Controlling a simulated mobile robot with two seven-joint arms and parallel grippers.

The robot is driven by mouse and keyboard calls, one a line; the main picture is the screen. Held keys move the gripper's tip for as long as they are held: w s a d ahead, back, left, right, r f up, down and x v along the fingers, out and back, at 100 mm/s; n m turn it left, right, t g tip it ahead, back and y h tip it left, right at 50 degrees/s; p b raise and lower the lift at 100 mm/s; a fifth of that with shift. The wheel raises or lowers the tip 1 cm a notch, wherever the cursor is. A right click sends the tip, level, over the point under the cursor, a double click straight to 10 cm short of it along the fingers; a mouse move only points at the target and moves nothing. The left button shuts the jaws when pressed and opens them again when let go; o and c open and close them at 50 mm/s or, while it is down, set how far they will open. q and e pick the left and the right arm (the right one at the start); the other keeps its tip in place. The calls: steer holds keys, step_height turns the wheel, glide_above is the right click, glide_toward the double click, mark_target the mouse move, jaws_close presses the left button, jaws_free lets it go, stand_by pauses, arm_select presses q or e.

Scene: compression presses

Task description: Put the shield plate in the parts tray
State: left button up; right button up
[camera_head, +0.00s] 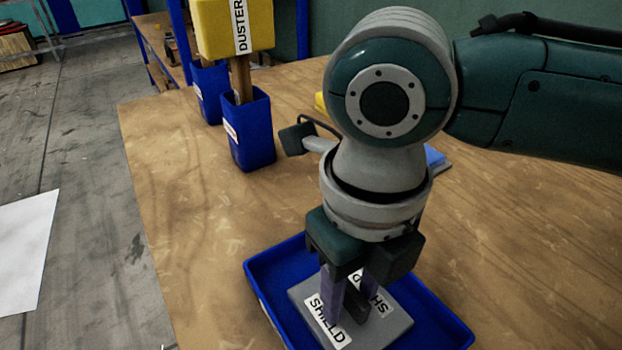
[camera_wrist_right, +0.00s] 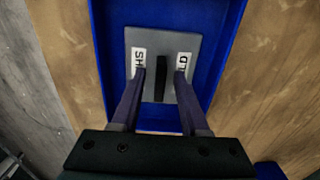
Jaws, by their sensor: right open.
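The shield plate (camera_head: 389,326) is a flat grey square with white SHIELD labels and a raised dark handle in its middle. It lies inside the blue parts tray (camera_head: 262,275). In the right wrist view the plate (camera_wrist_right: 201,40) lies within the tray (camera_wrist_right: 226,50), with its dark handle between my fingers. My right gripper (camera_head: 350,306) points down over the plate, its two purple fingers apart on either side of the handle. It also shows in the wrist view (camera_wrist_right: 160,85), open, with a gap on both sides of the handle. My left gripper is not in view.
Two blue bins stand at the back left of the wooden table; the nearer bin (camera_head: 252,145) and the farther bin (camera_head: 207,90) are near a yellow duster (camera_head: 222,28). A blue item (camera_head: 436,157) lies partly hidden behind my right arm. The table's left edge borders grey floor.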

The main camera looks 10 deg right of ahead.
mark_target(352, 290)
steer(key=shift+r, duration=0.1)
steer(key=shift+r, duration=0.3)
step_height(352, 290, up, 12)
steer(key=p, duration=0.2)
steer(key=s+a+f+m+t+y, duration=0.2)
steer(key=s+a+f+m+y, duration=0.25)
steer(key=m, duration=1.25)
steer(key=s+d+f+m+h, duration=0.1)
steer(key=s+d+m, duration=0.1)
steer(key=d+m, duration=0.2)
steer(key=s+d+f+m+t+h, duration=0.1)
steer(key=s+d+m, duration=0.2)
steer(key=m, duration=0.7)
steer(key=s+d+f+m+h, duration=0.1)
steer(key=s+d+m+h, duration=0.1)
steer(key=d+m, duration=0.4)
steer(key=shift+s+d+f+m+t, duration=0.3)
steer(key=shift+f+m, duration=0.05)
steer(key=shift+m, duration=0.05)
steer(key=shift+s+d, duration=0.1)
steer(key=shift+d, duration=0.05)
